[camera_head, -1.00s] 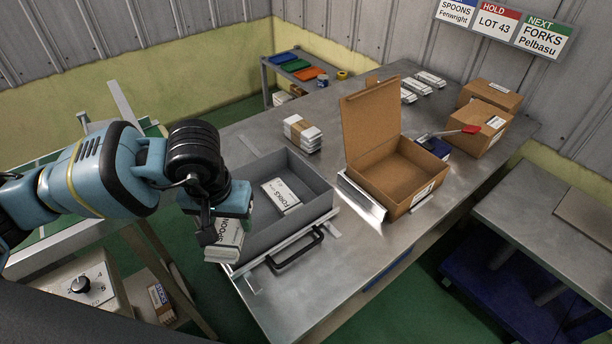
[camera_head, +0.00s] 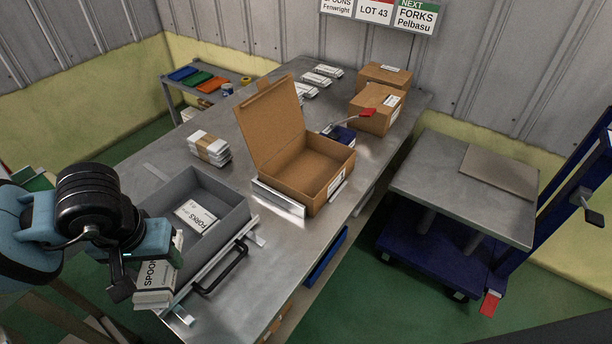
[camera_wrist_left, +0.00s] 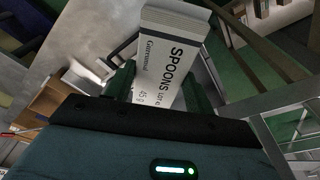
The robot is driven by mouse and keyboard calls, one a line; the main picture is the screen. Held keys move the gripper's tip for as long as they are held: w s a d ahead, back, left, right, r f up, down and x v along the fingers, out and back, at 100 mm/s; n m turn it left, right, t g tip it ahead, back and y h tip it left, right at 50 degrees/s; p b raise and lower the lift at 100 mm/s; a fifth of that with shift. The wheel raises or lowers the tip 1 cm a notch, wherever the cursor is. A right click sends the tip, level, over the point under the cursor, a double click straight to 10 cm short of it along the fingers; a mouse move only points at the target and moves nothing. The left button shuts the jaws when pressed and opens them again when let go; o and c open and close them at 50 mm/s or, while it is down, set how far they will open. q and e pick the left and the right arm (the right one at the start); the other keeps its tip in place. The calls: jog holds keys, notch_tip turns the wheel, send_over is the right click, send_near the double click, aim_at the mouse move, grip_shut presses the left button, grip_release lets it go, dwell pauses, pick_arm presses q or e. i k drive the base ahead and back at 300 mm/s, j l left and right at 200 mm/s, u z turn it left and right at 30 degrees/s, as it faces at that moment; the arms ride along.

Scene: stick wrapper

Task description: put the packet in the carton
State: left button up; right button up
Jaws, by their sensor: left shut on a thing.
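My left gripper (camera_head: 150,250) is shut on a white packet (camera_head: 153,287) marked SPOONS. It holds the packet at the near left side of the grey tray, outside its wall. In the left wrist view the packet (camera_wrist_left: 168,58) sticks out between the two fingers (camera_wrist_left: 158,92). The open brown carton (camera_head: 306,172) stands on the metal table, right of the gripper and farther back. Its lid is raised at the back left and its visible inside looks empty. My right gripper is not in view.
A grey tray (camera_head: 228,222) with a black handle holds a FORKS packet (camera_head: 195,215). A banded packet stack (camera_head: 209,148) stands behind it. Closed boxes (camera_head: 376,110) and a red-tipped tool (camera_head: 367,112) are beyond. A lift cart (camera_head: 465,195) stands right.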

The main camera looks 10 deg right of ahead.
aim_at(298, 189)
jog(key=i+l, duration=0.1)
jog(key=l, duration=0.4)
jog(key=i+l, duration=0.1)
jog(key=l, duration=0.4)
jog(key=i+l, duration=0.1)
jog(key=l, duration=0.4)
jog(key=i+l, duration=0.1)
jog(key=l, duration=0.4)
